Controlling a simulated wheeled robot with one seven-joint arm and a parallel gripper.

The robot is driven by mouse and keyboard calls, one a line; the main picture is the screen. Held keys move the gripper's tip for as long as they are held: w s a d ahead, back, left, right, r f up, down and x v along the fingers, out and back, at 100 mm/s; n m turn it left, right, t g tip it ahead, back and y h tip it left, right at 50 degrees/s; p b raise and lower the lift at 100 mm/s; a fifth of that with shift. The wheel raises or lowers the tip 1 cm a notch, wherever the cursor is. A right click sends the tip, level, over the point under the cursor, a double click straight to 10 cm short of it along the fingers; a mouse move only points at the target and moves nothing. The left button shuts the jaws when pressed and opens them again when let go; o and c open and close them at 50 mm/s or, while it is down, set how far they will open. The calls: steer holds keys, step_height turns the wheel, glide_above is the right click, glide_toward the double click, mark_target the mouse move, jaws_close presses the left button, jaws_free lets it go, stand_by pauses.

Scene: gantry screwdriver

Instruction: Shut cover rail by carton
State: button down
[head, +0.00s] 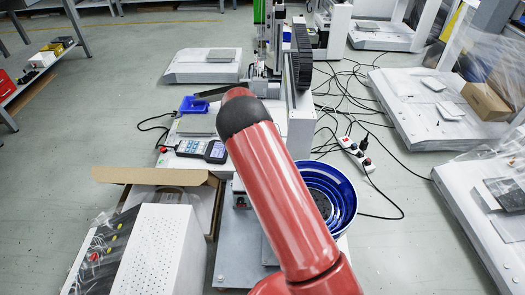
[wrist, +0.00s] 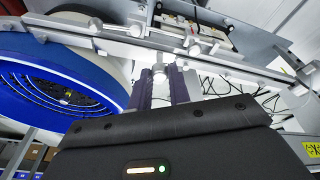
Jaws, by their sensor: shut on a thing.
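My gripper (wrist: 167,76) shows in the wrist view, its two dark fingers reaching up to a long metal rail (wrist: 95,37). The fingers are closed on a part of the rail near its middle; the exact contact is partly hidden by the fingers. The rail runs slantwise across the upper picture. In the head view my red arm hides the gripper and the rail. An open brown carton (head: 150,177) lies at the left, beside a white perforated box. Another brown carton (head: 486,101) stands at the far right under plastic film.
A blue-rimmed bowl (head: 347,193) stands close to the right of my arm; it also shows in the wrist view (wrist: 55,82). The white perforated box (head: 160,255) is at the front left. Cables and a power strip (head: 356,153) lie on the floor. Open floor is at the left.

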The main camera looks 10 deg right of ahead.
steer(key=c, duration=1.3)
jaws_free()
steer(key=shift+r, duration=0.1)
steer(key=v, duration=0.7)
steer(key=shift+a+r, duration=0.15)
steer(key=shift+r, duration=0.15)
